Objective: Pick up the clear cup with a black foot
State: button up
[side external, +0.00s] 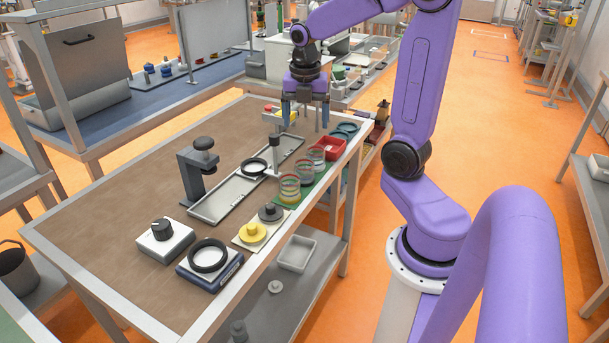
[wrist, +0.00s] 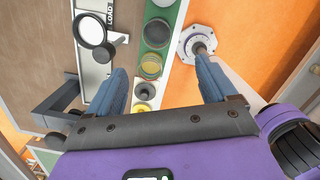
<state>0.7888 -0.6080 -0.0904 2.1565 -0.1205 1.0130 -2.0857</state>
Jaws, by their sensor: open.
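Several clear cups stand in a row on a green strip (side external: 316,184) near the table's right edge. The nearest cup (side external: 290,187) shows coloured bands, and another cup (side external: 316,156) stands farther along the row. I cannot tell which has a black foot; the feet are too small to make out. My gripper (side external: 305,125) points down above the far end of the table, beyond the cups, open and empty. In the wrist view, the green strip (wrist: 156,50) and a round yellowish cup (wrist: 150,66) appear between the two spread fingers, well below them.
A long grey tray (side external: 219,205) with a black ring (side external: 254,166) and an upright post (side external: 276,152) lies left of the cups. A clamp stand (side external: 192,172) is farther left.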

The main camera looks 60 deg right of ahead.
send_near(305, 168)
jog(key=f, duration=0.1)
jog(key=d+f, duration=0.1)
jog(key=f, duration=0.1)
jog(key=w+d+f, duration=0.1)
jog(key=f, duration=0.1)
jog(key=shift+d+f, duration=0.2)
jog(key=shift+d, duration=0.05)
jog(key=shift+w+d+f, duration=0.15)
jog(key=shift+f, duration=0.9)
jog(key=shift+w+d+f, duration=0.15)
jog(key=shift+f, duration=0.9)
jog(key=shift+w+d+f, duration=0.15)
jog(key=shift+f, duration=0.9)
jog(key=c, duration=1)
